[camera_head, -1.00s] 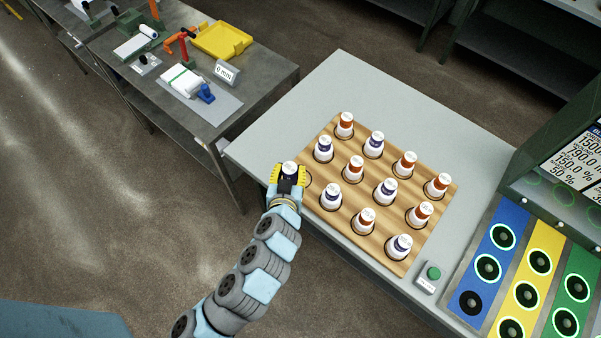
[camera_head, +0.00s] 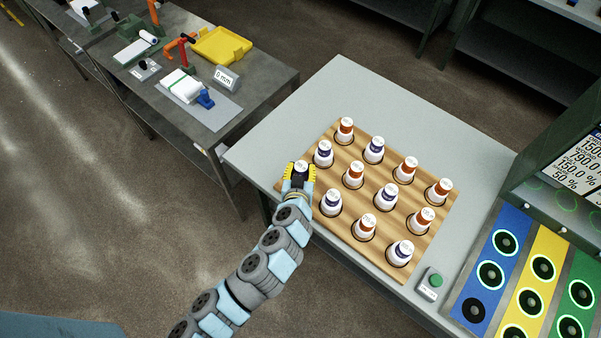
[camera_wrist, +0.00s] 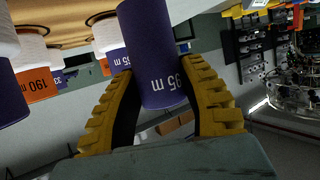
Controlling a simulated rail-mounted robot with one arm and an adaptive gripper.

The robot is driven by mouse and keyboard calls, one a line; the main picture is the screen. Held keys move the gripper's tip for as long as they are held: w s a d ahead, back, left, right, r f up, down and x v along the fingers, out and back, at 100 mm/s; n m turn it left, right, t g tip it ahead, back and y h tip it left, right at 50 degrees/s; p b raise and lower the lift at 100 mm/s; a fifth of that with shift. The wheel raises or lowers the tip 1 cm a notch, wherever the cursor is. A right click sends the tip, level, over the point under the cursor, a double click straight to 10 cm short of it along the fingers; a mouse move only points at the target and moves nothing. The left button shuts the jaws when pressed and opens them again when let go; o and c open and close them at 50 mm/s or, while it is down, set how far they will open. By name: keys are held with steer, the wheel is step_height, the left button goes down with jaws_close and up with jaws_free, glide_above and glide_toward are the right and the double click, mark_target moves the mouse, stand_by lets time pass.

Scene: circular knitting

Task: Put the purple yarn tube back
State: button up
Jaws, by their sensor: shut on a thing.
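My gripper (camera_head: 299,174) has its yellow fingers closed around the purple yarn tube (camera_wrist: 155,50), which also shows in the head view as a white top (camera_head: 301,166) between the fingers. In the wrist view the tube stands between both fingers, its purple label printed in white, partly reading "95 m". My gripper is at the left corner of the wooden board (camera_head: 393,224). The board holds several white tubes with purple or orange bands in round holes. The spot under my gripper is hidden, and I cannot tell whether the tube touches the board.
Standing tubes are close by, including a purple-banded one (camera_head: 323,153) behind and another (camera_head: 331,202) to the right. A green button box (camera_head: 431,283) and a coloured panel (camera_head: 541,268) are at right. The grey table (camera_head: 400,110) is clear behind the board.

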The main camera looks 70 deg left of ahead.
steer(key=shift+s+f, duration=0.1)
steer(key=shift+f, duration=1.1)
steer(key=shift+f, duration=0.15)
steer(key=o, duration=1.1)
steer(key=shift+o, duration=0.2)
steer(key=shift+s+d+r, duration=0.1)
steer(key=shift+r, duration=0.1)
steer(key=v, duration=1.1)
steer(key=shift+d, duration=0.35)
steer(key=shift+s+r, duration=0.1)
steer(key=shift+r, duration=0.05)
